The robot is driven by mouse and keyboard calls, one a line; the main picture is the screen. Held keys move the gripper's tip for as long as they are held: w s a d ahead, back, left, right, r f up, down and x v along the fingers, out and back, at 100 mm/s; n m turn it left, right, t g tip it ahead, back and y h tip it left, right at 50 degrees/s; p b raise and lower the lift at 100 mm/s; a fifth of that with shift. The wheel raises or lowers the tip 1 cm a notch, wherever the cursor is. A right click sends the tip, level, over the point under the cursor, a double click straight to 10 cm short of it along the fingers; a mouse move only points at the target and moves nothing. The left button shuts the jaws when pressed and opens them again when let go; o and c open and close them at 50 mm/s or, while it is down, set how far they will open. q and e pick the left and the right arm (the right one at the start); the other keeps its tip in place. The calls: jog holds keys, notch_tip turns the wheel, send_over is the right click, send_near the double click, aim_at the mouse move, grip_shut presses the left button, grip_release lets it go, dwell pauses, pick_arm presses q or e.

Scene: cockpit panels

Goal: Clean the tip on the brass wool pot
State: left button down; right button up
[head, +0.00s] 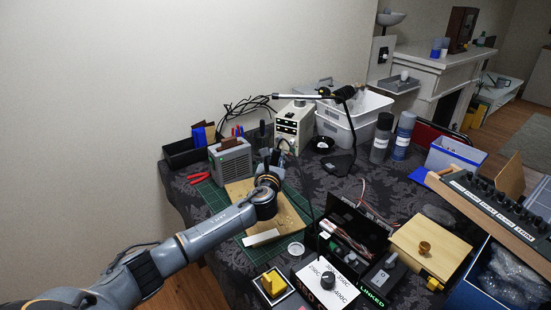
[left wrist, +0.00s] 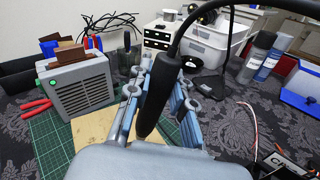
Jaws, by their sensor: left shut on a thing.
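My left gripper (head: 272,165) is over the back of the wooden board (head: 290,215) on the green mat. In the left wrist view the gripper (left wrist: 157,112) is shut on a dark soldering-iron handle (left wrist: 160,82), with a black cable running up from it. The iron's tip is hidden behind the gripper body. My right gripper is not in view.
A grey vented box (head: 231,160) and red pliers (head: 199,178) are left of the gripper. An open black case (head: 350,228) with wires and a wooden box (head: 430,246) stand to the right.

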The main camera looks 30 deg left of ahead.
pick_arm(q)
jog(key=shift+f, duration=0.15)
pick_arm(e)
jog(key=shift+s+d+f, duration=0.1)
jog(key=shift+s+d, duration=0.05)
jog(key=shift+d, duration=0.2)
pick_arm(q)
jog(key=shift+f+b, duration=0.3)
jog(key=shift+f, duration=0.2)
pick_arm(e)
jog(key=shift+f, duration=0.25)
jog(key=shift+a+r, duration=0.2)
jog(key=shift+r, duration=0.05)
pick_arm(q)
jog(key=shift+p, duration=0.35)
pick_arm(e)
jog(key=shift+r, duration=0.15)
pick_arm(q)
jog(key=shift+r+p, duration=0.8)
jog(key=shift+p, duration=0.15)
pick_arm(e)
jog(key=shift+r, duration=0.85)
pick_arm(q)
jog(key=shift+f, duration=0.2)
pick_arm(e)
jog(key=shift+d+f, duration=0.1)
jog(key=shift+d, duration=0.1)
